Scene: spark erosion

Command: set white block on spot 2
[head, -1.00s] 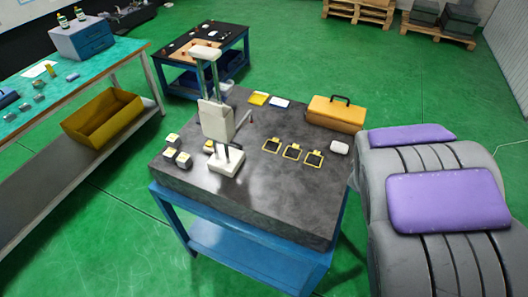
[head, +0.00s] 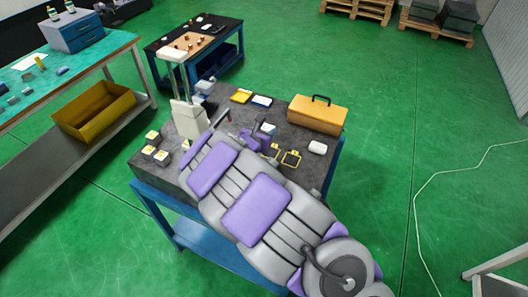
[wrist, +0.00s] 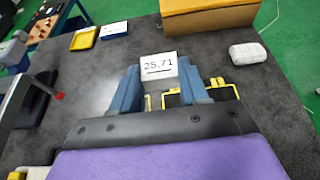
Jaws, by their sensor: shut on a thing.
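My gripper (wrist: 160,88) has its blue fingers shut on a white block (wrist: 159,66) with "25.71" printed on its face. The block is held over the dark table top (wrist: 95,80); I cannot tell its exact height. In the head view, my gripper (head: 262,137) is over the middle of the table, with the block showing as a small pale shape. Yellow-framed black spots lie below and behind the fingers. One spot (head: 291,158) is clear in the head view; another (head: 272,150) is partly hidden by my arm. I cannot read any spot numbers.
A white height stand (head: 187,115) rises left of my gripper. Small yellow-topped blocks (head: 152,137) sit at the table's left. A yellow toolbox (head: 317,116) is behind right, with a white rounded object (head: 317,147) in front of it.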

